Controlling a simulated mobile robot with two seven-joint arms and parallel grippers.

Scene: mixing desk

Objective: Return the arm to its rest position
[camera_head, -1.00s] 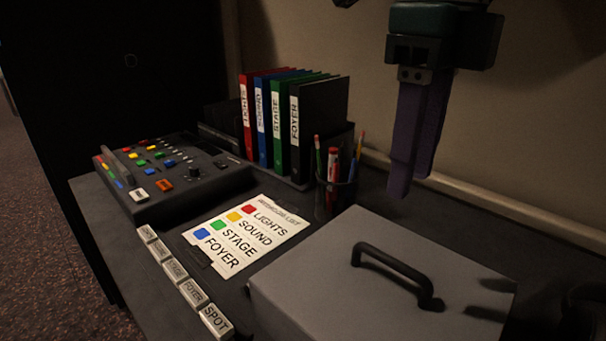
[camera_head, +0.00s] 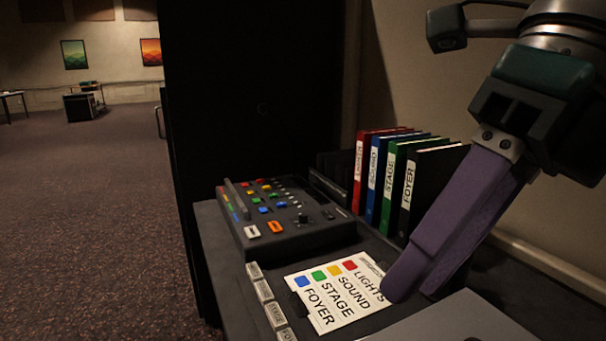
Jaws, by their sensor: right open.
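My right gripper (camera_head: 415,288) comes in from the upper right on its dark green and grey arm. Its purple fingers point down and left, in front of the binders and over the right edge of the label card (camera_head: 338,312). The fingers overlap in this view; nothing shows held between them. My left gripper is not in view.
A mixing console (camera_head: 280,225) with coloured buttons stands on the dark desk (camera_head: 208,222). Small label blocks (camera_head: 264,291) line the front edge. A grey lid (camera_head: 455,322) shows at bottom right. Open carpet (camera_head: 90,220) lies left.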

